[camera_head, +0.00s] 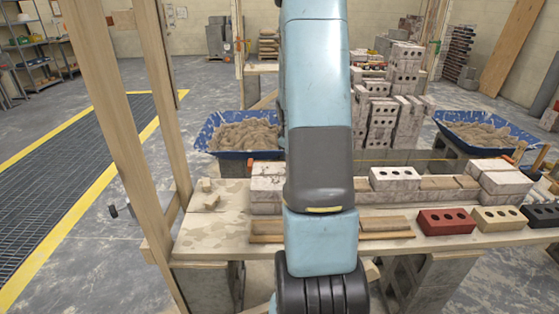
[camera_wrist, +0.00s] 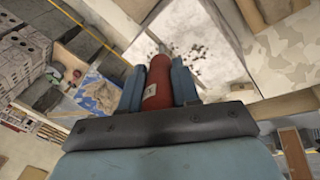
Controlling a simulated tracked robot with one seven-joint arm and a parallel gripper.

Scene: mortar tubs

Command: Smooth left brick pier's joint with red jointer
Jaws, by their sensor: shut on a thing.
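My gripper (camera_wrist: 157,66) is closed around the red handle of the jointer (camera_wrist: 156,88) in the wrist view. One blue-grey finger lies on each side of the handle. The jointer's far end points toward a whitish, dark-speckled brick face (camera_wrist: 208,38), which seems to be the left brick pier; I cannot tell whether they touch. In the head view the left brick pier (camera_head: 267,183) stands on the board, partly covered by my arm. My gripper and the jointer are hidden there. The pier's joint cannot be made out clearly.
The wooden board (camera_head: 215,235) rests on grey blocks. The right pier (camera_head: 500,177), a white brick (camera_head: 395,178), a red brick (camera_head: 445,221) and a cream brick (camera_head: 499,219) stand to the right. Blue mortar tubs (camera_head: 205,143) (camera_head: 522,136) stand behind. A timber post (camera_head: 112,105) rises at left.

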